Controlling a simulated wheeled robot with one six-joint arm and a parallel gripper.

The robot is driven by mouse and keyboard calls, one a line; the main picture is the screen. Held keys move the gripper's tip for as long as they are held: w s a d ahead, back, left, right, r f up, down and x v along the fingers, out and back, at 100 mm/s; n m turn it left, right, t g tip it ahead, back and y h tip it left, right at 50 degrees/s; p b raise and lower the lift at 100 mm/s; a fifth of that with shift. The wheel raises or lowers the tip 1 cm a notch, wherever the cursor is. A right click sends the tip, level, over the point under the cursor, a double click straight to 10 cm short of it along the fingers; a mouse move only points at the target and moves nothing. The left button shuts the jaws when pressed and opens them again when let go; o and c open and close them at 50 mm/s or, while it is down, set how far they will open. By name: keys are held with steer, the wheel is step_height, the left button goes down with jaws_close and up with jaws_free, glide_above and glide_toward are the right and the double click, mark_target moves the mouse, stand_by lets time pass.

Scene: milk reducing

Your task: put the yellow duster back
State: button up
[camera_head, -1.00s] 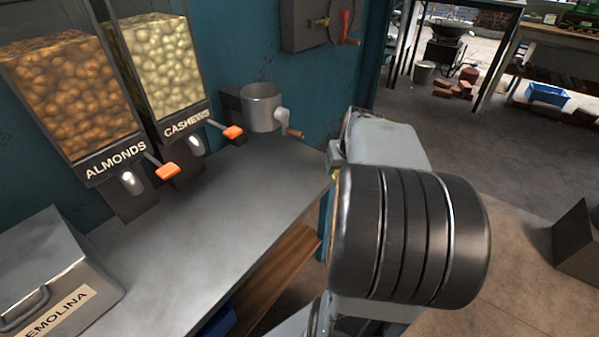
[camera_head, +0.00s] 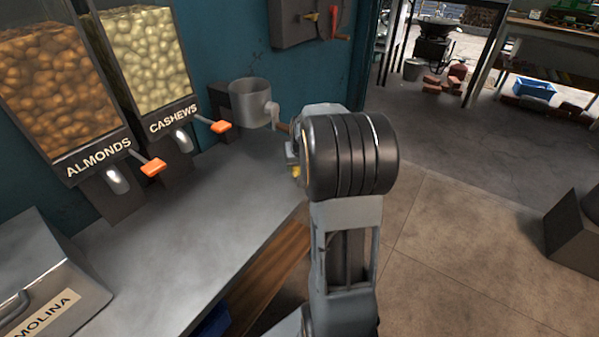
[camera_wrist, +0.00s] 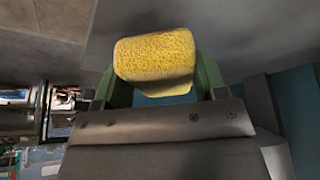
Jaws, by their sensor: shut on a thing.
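The yellow duster (camera_wrist: 155,58) is a textured yellow block held between the green fingers of my gripper (camera_wrist: 158,84) in the wrist view. My gripper is shut on it. In the head view only a small yellow patch of the duster (camera_head: 296,171) shows at the left of my arm, near the right edge of the metal counter (camera_head: 190,225). The rest of the duster and my fingers are hidden behind my arm in that view.
Dispensers of almonds (camera_head: 60,90) and cashews (camera_head: 145,60) stand along the teal wall. A grey metal pot (camera_head: 248,103) with a crank is at the counter's far end. A semolina bin (camera_head: 45,275) is at lower left.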

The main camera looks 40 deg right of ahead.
steer(key=shift+w+f+b, duration=0.15)
steer(key=shift+f+b, duration=0.2)
steer(key=shift+f, duration=1.35)
steer(key=shift+f, duration=0.1)
steer(key=shift+f, duration=0.15)
steer(key=o, duration=0.9)
